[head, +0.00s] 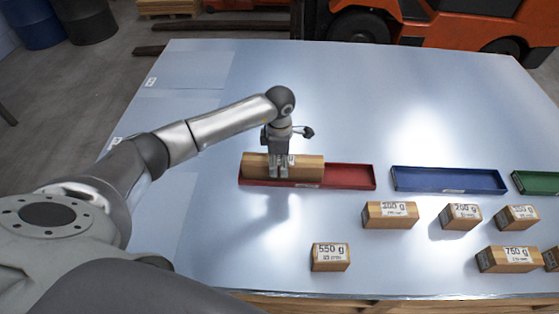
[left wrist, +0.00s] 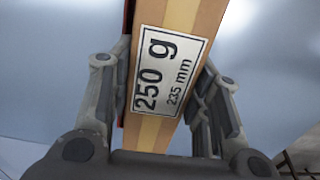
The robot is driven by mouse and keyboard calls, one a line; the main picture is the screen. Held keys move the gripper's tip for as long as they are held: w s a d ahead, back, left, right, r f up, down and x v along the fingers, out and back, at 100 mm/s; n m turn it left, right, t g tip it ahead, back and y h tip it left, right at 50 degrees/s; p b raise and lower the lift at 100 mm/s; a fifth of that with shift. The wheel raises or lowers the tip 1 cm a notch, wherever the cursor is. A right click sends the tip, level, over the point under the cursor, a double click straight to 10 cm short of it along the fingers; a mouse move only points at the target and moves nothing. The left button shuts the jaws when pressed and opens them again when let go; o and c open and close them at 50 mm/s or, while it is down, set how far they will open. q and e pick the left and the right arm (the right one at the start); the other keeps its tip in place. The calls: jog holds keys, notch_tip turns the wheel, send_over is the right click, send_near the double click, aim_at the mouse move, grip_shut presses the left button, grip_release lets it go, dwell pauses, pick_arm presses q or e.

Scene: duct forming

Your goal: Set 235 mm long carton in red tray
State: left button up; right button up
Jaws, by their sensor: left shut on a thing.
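The long brown carton (head: 308,168) lies over the left part of the red tray (head: 350,177) in the head view. Its label reads 250 g, 235 mm in the left wrist view (left wrist: 168,75). My left gripper (head: 278,174) is shut on the carton from above, with its fingers on both sides of it. The carton looks level and lined up with the tray; I cannot tell whether it touches the tray floor. My right gripper is not in view.
A blue tray (head: 449,181) and a green tray (head: 538,183) stand to the right of the red one. Several labelled cartons lie nearer me, among them a 550 g carton (head: 331,257) and a 750 g carton (head: 509,260). The table (head: 330,100) behind the trays is clear.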

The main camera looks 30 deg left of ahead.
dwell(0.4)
pick_arm(q)
jog(key=o, duration=1.4)
